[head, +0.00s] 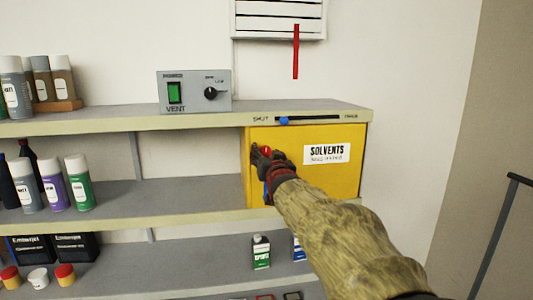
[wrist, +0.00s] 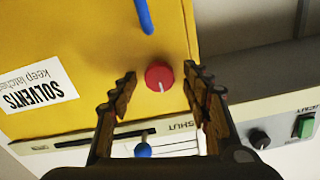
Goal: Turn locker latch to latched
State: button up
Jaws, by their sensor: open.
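The yellow solvents locker (head: 350,178) sits closed under the shelf board, with a white "SOLVENTS, keep latched" label (head: 327,153). Its latch is a round red knob (wrist: 159,74) with a short white mark. In the wrist view, which is turned over, the mark points down toward the shelf edge. In the head view the knob (head: 266,151) is partly covered by my gripper (head: 261,154). My gripper (wrist: 161,73) is open, its two dark fingers on either side of the knob. I cannot tell whether they touch it. A blue handle (wrist: 144,14) is on the same door.
A slider with a blue knob (head: 283,121) is on the shelf edge above the locker. A grey VENT box (head: 195,91) stands on the shelf. Bottles (head: 79,183) stand at left. A red strip (head: 296,52) hangs from the wall grille. A dark rail (head: 497,225) is at right.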

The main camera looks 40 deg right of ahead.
jog(key=shift+c, duration=1.3)
jog(key=c, duration=0.9)
